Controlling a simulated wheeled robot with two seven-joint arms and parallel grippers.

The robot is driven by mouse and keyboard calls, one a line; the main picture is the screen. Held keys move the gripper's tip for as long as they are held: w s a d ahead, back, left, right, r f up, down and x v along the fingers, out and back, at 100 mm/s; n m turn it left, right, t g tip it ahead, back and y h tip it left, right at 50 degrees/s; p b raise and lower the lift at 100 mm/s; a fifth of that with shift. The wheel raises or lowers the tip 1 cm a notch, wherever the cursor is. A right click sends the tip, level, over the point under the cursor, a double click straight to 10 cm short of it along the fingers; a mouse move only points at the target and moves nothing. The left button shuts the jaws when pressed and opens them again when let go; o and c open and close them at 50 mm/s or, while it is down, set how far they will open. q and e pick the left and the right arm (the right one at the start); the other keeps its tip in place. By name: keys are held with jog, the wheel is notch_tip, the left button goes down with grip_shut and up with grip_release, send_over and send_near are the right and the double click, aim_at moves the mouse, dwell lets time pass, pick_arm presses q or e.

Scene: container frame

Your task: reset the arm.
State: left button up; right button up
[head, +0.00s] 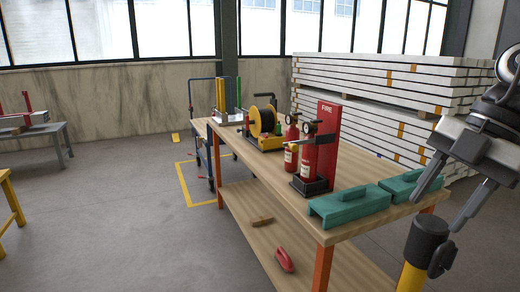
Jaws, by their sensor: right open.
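My right gripper (436,213) is at the right edge of the head view, with its two grey fingers spread apart and pointing down and to the left. Nothing shows between the fingers. My right arm comes in from the right edge above it. My left gripper is not in view.
On the bench are green boxes (348,206), fire extinguishers (308,155) on a red stand (328,130), and a cable reel (264,121). A black-topped yellow post (412,278) stands in front. Stacked panels (380,75) stand behind. Left floor is mostly clear.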

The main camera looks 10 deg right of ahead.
jog(key=w+a+f+m+t+y, duration=0.1)
jog(key=a+f+m+t+y, duration=0.1)
jog(key=f+m+t, duration=0.85)
jog(key=a+f+m+t+y, duration=0.1)
jog(key=f+m+t, duration=0.3)
jog(key=f, duration=1.1)
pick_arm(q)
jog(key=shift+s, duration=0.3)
pick_arm(e)
jog(key=s+a+f+m+g+h, duration=0.4)
jog(key=s+a+f, duration=0.5)
jog(key=a+f, duration=0.3)
jog(key=shift+s+a+f+m, duration=0.15)
jog(key=shift+a+f+m, duration=0.2)
jog(key=shift+a+m, duration=0.35)
